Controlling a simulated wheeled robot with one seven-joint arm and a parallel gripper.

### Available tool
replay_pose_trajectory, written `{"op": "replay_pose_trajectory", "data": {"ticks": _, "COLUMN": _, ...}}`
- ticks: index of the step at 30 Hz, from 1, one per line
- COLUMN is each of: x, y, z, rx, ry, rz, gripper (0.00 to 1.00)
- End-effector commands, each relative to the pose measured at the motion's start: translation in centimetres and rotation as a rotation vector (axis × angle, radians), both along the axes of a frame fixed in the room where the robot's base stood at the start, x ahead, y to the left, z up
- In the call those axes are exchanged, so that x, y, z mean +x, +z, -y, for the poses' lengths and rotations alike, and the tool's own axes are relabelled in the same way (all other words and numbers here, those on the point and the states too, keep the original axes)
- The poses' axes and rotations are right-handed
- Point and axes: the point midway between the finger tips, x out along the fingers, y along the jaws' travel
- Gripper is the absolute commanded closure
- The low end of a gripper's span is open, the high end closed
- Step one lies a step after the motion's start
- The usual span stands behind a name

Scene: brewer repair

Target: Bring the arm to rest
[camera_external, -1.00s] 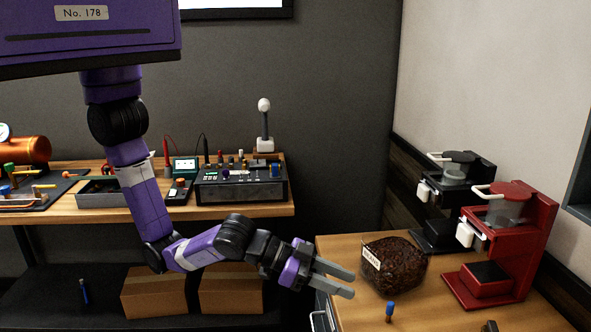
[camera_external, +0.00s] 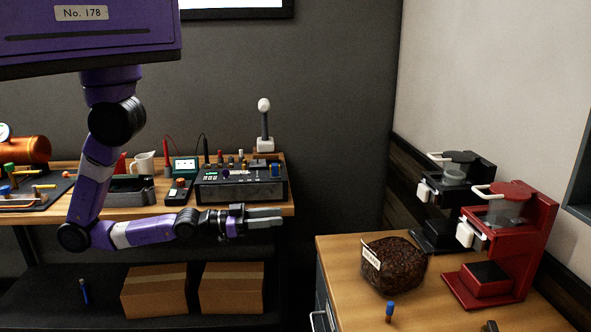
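My gripper (camera_external: 268,217) is in front of the workbench's right end, just below the black control box. Its two grey fingers point right, and no object shows between them. The fingers overlap in this side view, so the gap between them is hard to judge. My purple arm (camera_external: 151,231) hangs from above, bends at a low elbow on the left and runs nearly level to the right.
The workbench (camera_external: 293,208) carries a black control box (camera_external: 240,189) with knobs. Cardboard boxes (camera_external: 231,288) sit on the lower shelf. The right counter (camera_external: 345,262) holds a bag of coffee beans (camera_external: 394,266), a red brewer (camera_external: 511,245) and a black brewer (camera_external: 452,190). Open space lies between bench and counter.

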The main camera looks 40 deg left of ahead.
Motion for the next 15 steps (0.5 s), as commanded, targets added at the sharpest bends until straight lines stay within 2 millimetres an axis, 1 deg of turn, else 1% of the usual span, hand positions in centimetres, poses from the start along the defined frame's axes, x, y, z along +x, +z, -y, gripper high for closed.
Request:
{"op": "replay_pose_trajectory", "data": {"ticks": 1, "x": 0.2, "y": -0.5, "z": -3.2, "rx": 0.007, "ry": 0.06, "rz": -0.01, "gripper": 0.65}}
{"op": "replay_pose_trajectory", "data": {"ticks": 2, "x": 0.2, "y": -0.7, "z": -4.9, "rx": 0.007, "ry": 0.091, "rz": -0.014, "gripper": 0.65}}
{"op": "replay_pose_trajectory", "data": {"ticks": 3, "x": 0.0, "y": -0.8, "z": -7.0, "rx": 0.007, "ry": 0.133, "rz": -0.02, "gripper": 0.65}}
{"op": "replay_pose_trajectory", "data": {"ticks": 4, "x": -0.1, "y": -0.9, "z": -8.6, "rx": 0.008, "ry": 0.166, "rz": -0.024, "gripper": 0.65}}
{"op": "replay_pose_trajectory", "data": {"ticks": 5, "x": -0.3, "y": -1.0, "z": -10.1, "rx": 0.011, "ry": 0.2, "rz": -0.029, "gripper": 0.65}}
{"op": "replay_pose_trajectory", "data": {"ticks": 6, "x": -0.7, "y": -1.1, "z": -12.1, "rx": 0.013, "ry": 0.244, "rz": -0.038, "gripper": 0.65}}
{"op": "replay_pose_trajectory", "data": {"ticks": 8, "x": -1.4, "y": -1.2, "z": -15.0, "rx": 0.019, "ry": 0.312, "rz": -0.055, "gripper": 0.65}}
{"op": "replay_pose_trajectory", "data": {"ticks": 9, "x": -2.0, "y": -1.3, "z": -16.8, "rx": 0.024, "ry": 0.359, "rz": -0.068, "gripper": 0.65}}
{"op": "replay_pose_trajectory", "data": {"ticks": 11, "x": -3.0, "y": -1.4, "z": -19.5, "rx": 0.031, "ry": 0.43, "rz": -0.094, "gripper": 0.65}}
{"op": "replay_pose_trajectory", "data": {"ticks": 12, "x": -3.8, "y": -1.6, "z": -21.1, "rx": 0.039, "ry": 0.478, "rz": -0.114, "gripper": 0.65}}
{"op": "replay_pose_trajectory", "data": {"ticks": 15, "x": -6.1, "y": -2.3, "z": -24.6, "rx": 0.059, "ry": 0.595, "rz": -0.183, "gripper": 0.65}}
